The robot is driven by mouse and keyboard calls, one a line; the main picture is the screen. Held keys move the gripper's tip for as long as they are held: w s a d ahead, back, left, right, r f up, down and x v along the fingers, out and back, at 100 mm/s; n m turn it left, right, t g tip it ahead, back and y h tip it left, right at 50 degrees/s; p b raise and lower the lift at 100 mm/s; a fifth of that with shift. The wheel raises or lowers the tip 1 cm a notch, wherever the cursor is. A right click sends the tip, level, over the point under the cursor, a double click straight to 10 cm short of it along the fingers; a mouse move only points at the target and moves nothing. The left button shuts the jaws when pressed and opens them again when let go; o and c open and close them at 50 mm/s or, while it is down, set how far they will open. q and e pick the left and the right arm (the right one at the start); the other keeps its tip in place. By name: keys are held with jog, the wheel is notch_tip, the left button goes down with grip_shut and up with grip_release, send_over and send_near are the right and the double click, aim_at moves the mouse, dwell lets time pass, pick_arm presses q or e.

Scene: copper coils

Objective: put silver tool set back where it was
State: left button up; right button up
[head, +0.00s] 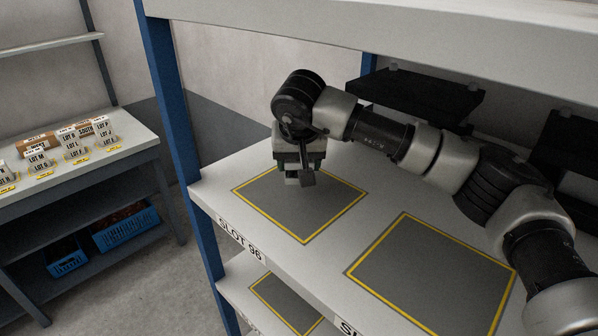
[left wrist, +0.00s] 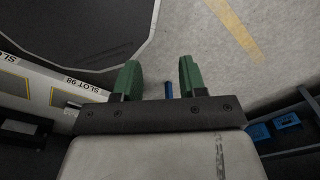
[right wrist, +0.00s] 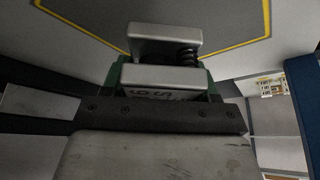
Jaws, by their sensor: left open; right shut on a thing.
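My right gripper (head: 298,168) is shut on the silver tool set (head: 292,179), seen as a small silver piece under the jaws. In the right wrist view, the silver tool set (right wrist: 165,42) shows as pale metal blocks with a dark coil between the green fingers of the right gripper (right wrist: 160,78). It is over the back part of the yellow-edged grey pad (head: 305,215) behind the SLOT 96 label (head: 240,240). I cannot tell whether it touches the pad. My left gripper (left wrist: 158,80) is open and empty, over the floor away from the shelf.
Another empty yellow-edged pad (head: 430,275) lies to the right on the same shelf. A blue post (head: 172,100) stands at the shelf's left corner. Black boxes (head: 415,95) are at the back. A table (head: 90,165) with lot cards and blue crates (head: 125,228) stands left.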

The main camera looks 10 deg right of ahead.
aim_at(299, 190)
jog(key=shift+x, duration=0.75)
notch_tip(299, 190, down, 3)
jog(key=shift+s+p, duration=0.1)
jog(key=shift+p, duration=0.65)
pick_arm(q)
jog(key=shift+w+d+r, duration=0.15)
jog(key=shift+w+r, duration=0.75)
jog(key=shift+w, duration=0.2)
pick_arm(e)
jog(key=shift+f, duration=0.1)
jog(key=o, duration=0.7)
jog(key=shift+f, duration=0.15)
jog(key=o, duration=0.5)
pick_arm(q)
jog(key=shift+s+d+f, duration=0.1)
jog(key=shift+s+f, duration=0.05)
jog(key=shift+s, duration=0.2)
